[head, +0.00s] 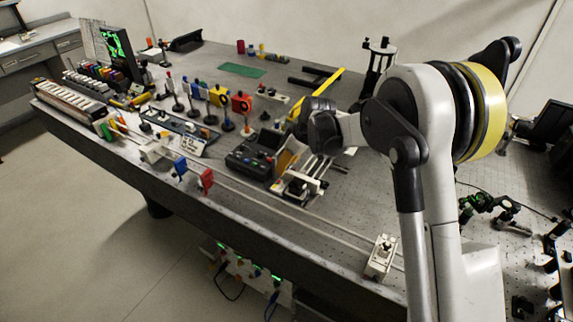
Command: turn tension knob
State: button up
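I cannot single out the tension knob in the head view. A dark control box (250,158) with small coloured knobs sits on the bench in the middle. Beside it on the right is a light-coloured apparatus (300,183) with a tilted panel and rods. My gripper (322,130) shows only as a small dark shape at the end of my arm, above and behind this apparatus. Its fingers cannot be made out, so its opening and any contact are unclear. My arm comes in from the right and hides part of the bench.
The long dark bench (330,235) carries a rail with blue and red holders (206,180) and a white block (381,257). A yellow bar (328,85) lies behind. Green and black optics (485,205) stand at right.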

jog(key=v, duration=1.2)
jog(key=s+d+r+m+t+h+b, duration=0.1)
jog(key=s+d+r+m, duration=0.2)
jog(key=s+d, duration=0.35)
jog(key=s+d+r+m+t+h+b, duration=0.1)
jog(key=s+d+r+m+b, duration=0.15)
jog(key=s, duration=0.75)
jog(key=s+d+f+m+t, duration=0.1)
jog(key=s+d+f+m, duration=0.1)
jog(key=s, duration=0.5)
jog(key=s+d+f+m+t+h+b, duration=0.1)
jog(key=s+d+f+m, duration=0.2)
jog(key=s, duration=0.5)
jog(key=shift+d+t+h, duration=0.3)
jog(key=shift+d, duration=0.6)
jog(key=shift+m, duration=0.25)
